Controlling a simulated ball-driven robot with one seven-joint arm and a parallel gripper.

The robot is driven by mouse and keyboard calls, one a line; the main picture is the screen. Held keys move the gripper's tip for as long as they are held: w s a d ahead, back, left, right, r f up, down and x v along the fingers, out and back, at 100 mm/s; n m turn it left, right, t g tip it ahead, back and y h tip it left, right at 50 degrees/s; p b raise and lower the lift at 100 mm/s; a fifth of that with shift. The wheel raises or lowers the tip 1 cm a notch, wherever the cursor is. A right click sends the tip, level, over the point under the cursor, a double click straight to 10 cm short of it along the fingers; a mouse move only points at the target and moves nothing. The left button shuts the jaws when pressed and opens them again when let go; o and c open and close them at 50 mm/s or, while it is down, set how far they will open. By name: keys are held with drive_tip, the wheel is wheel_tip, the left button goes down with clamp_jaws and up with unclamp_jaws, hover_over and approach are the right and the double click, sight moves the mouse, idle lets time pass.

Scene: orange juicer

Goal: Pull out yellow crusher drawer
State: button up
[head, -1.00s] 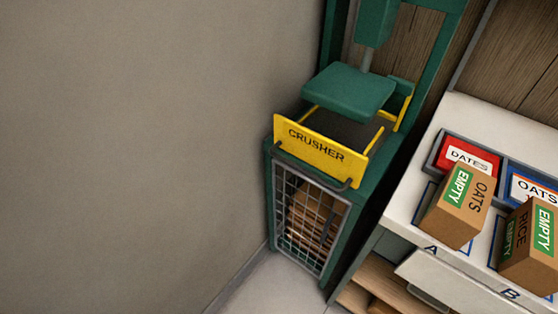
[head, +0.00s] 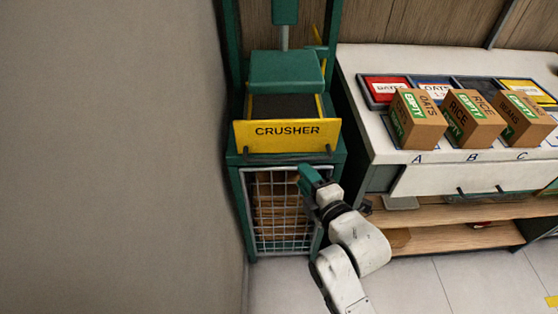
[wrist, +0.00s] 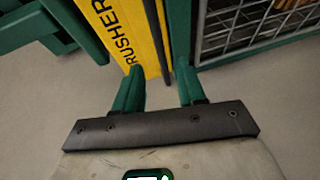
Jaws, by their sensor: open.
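The yellow crusher drawer (head: 287,134), with a dark handle bar (head: 290,154) along its lower front, sits in the green crusher frame under the green press plate (head: 286,72). Its open top shows a dark tray inside. My gripper (head: 306,172) is in front of the crusher, just below the right part of the handle. In the wrist view, my gripper's two green fingers (wrist: 160,78) are apart, with the yellow drawer front (wrist: 134,38) and dark handle (wrist: 157,35) showing ahead between them. I cannot tell whether they touch the handle.
A wire-mesh door (head: 272,208) with cardboard behind it is below the drawer. A plain wall (head: 110,160) stands close on the left. A white counter (head: 362,130) with several cardboard boxes is at the right. The floor (head: 440,285) in front is clear.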

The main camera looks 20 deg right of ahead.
sight(292, 161)
drive_tip(key=x, duration=0.8)
drive_tip(key=shift+w, duration=0.35)
drive_tip(key=shift+d+f, duration=0.1)
clamp_jaws()
